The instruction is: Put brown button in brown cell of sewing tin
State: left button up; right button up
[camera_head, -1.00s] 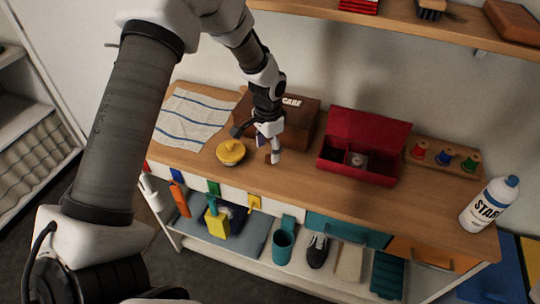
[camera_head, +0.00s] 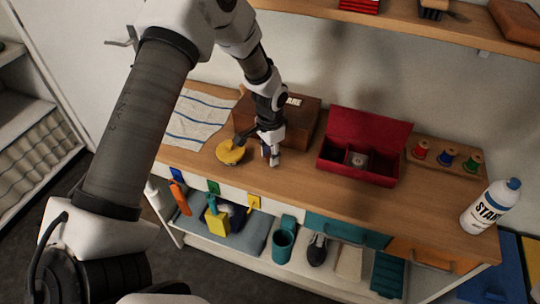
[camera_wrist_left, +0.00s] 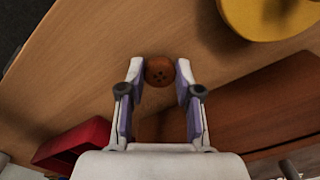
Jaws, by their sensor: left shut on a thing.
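The brown button (camera_wrist_left: 160,71) is round with small holes. In the left wrist view it sits between the two fingertips of my left gripper (camera_wrist_left: 158,72), which is shut on it. In the head view this gripper (camera_head: 271,157) is low at the worktop, right of the yellow round object, and the button cannot be made out there. The red sewing tin (camera_head: 333,166) stands open to the right of the gripper, lid raised at the back. Its inside is divided into cells, with a small pale item in one; the cell colours are too dark to tell. My right gripper is out of view.
A yellow knobbed lid-like object (camera_head: 231,153) lies just left of the gripper, and a brown wooden box (camera_head: 298,128) stands behind it. A striped cloth (camera_head: 195,122) lies far left. A thread spool rack (camera_head: 466,171) and white bottle (camera_head: 490,207) are at right. Worktop before the tin is clear.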

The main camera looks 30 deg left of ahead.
pick_arm(q)
jog(key=shift+w+r, duration=0.1)
jog(key=shift+r, duration=0.5)
jog(key=shift+s+d+r+b, duration=0.1)
jog(key=shift+r+b, duration=0.25)
jog(key=shift+r, duration=0.15)
jog(key=shift+s+d+r+b, duration=0.1)
jog(key=shift+r+b, duration=0.25)
jog(key=shift+r, duration=0.15)
jog(key=s+d+b, duration=0.1)
jog(key=s+d, duration=0.3)
jog(key=s, duration=0.2)
jog(key=s+d+r+b, duration=0.1)
jog(key=s+d, duration=0.3)
jog(key=s, duration=0.3)
jog(key=shift+d+r+b, duration=0.3)
jog(key=shift+b, duration=0.1)
